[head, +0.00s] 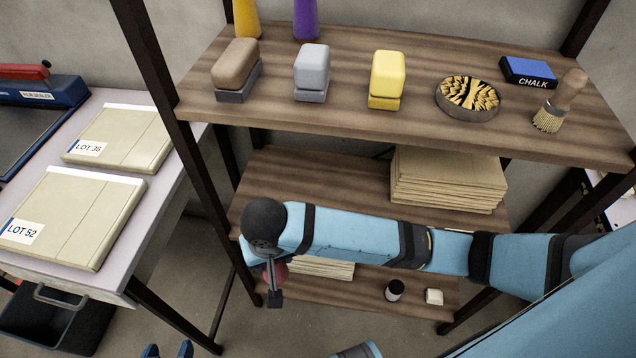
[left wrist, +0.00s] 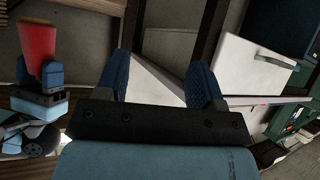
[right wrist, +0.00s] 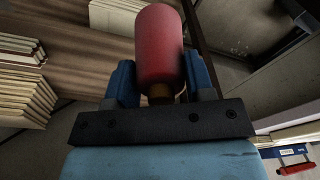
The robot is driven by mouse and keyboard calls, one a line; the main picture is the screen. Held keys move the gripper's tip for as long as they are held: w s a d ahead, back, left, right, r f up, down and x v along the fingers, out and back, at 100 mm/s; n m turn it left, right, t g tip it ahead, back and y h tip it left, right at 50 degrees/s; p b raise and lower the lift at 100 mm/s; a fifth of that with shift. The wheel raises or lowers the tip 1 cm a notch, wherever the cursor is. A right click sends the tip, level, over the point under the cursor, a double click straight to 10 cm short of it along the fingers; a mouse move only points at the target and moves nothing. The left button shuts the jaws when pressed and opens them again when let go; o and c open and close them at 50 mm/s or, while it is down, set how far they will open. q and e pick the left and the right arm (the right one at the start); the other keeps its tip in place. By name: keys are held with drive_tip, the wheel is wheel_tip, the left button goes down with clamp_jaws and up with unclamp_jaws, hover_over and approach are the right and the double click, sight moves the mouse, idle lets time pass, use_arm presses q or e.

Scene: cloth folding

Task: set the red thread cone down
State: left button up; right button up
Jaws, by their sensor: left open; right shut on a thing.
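The red thread cone (right wrist: 160,42) stands out between the blue fingers of my right gripper (right wrist: 160,88), which is shut on its lower end. In the left wrist view the cone (left wrist: 37,38) shows above that gripper, clear of any surface around it there. In the head view only a bit of the red cone (head: 281,272) shows behind my right wrist, near the left front end of the shelf unit's lower boards. My left gripper (head: 168,350) is at the bottom edge of the head view, open and empty. Its spread fingers (left wrist: 163,82) also show in the left wrist view.
The top shelf (head: 330,115) holds several blocks, a bowl (head: 468,97), a brush (head: 560,100) and a chalk box (head: 528,72). The middle shelf (head: 300,180) has a board stack (head: 447,178) and free room on its left. A table with folders (head: 75,217) stands left of a dark post.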

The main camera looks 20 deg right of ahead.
drive_tip(key=w+d+b, duration=0.3)
drive_tip(key=w+d, duration=0.8)
drive_tip(key=w, duration=0.5)
drive_tip(key=f+b, duration=0.1)
drive_tip(key=f, duration=0.2)
drive_tip(key=f+b, duration=0.1)
drive_tip(key=f, duration=0.3)
drive_tip(key=shift+s+a, duration=0.15)
drive_tip(key=shift+a, duration=0.05)
drive_tip(key=o, duration=1)
drive_tip(key=shift+f, duration=0.1)
use_arm(q)
drive_tip(key=shift+w+d+f+p, duration=0.1)
drive_tip(key=shift+f+p, duration=0.25)
drive_tip(key=shift+p, duration=0.15)
drive_tip(key=shift+w+d+f+p, duration=0.1)
drive_tip(key=shift+f+p, duration=0.25)
drive_tip(key=shift+p, duration=0.1)
use_arm(e)
drive_tip(key=r, duration=0.5)
drive_tip(key=s+r, duration=0.1)
drive_tip(key=r, duration=0.1)
drive_tip(key=shift+r, duration=0.35)
